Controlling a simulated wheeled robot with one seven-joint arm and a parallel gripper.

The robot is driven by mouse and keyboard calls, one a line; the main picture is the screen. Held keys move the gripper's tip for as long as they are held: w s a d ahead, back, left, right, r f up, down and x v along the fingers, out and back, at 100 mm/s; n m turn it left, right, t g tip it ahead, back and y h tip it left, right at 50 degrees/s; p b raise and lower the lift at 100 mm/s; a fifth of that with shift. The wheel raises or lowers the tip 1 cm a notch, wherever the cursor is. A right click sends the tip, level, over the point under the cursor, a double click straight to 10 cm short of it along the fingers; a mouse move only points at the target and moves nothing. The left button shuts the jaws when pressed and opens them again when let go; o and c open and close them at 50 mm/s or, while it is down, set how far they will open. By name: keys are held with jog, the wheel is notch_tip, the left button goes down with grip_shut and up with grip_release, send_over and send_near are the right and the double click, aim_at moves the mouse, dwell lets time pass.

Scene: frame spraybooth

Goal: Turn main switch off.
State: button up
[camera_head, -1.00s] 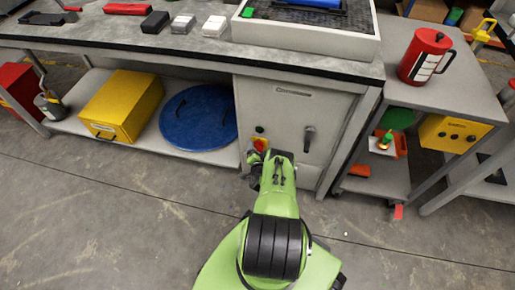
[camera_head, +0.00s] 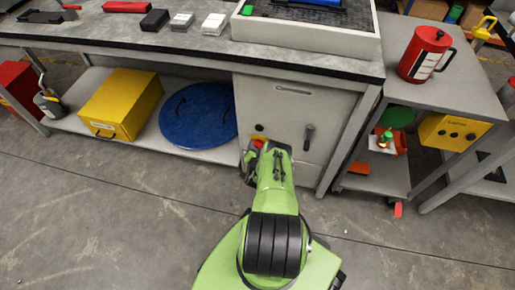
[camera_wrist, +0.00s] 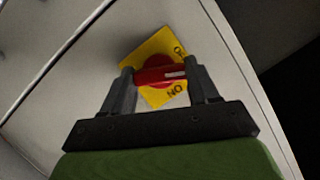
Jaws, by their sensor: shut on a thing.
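The main switch is a red rotary knob (camera_wrist: 158,75) on a yellow plate (camera_wrist: 165,98) on the grey cabinet front. In the wrist view the plate carries black lettering, with "ON" at its lower right and a partly hidden word at its upper right. My gripper (camera_wrist: 162,76) has a finger at each end of the red handle and is shut on it. The handle lies nearly level across the wrist picture, its white mark towards the right finger. In the head view the red knob (camera_head: 257,143) shows just past my gripper (camera_head: 252,158), which largely hides the plate.
The grey cabinet (camera_head: 285,100) also has a dark handle (camera_head: 309,137) right of the switch. A blue round lid (camera_head: 198,115) and a yellow box (camera_head: 120,103) lie on the low shelf to the left. A cart (camera_head: 375,175) stands to the right. The floor in front is clear.

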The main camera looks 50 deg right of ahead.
jog(key=n+g, duration=0.2)
jog(key=n, duration=0.1)
jog(key=shift+w+a+n+h, duration=0.1)
jog(key=shift+w+n+h, duration=0.05)
jog(key=shift+n+h, duration=0.15)
jog(key=shift+g, duration=0.3)
dwell(0.4)
jog(key=o, duration=1.1)
jog(key=shift+c, duration=0.2)
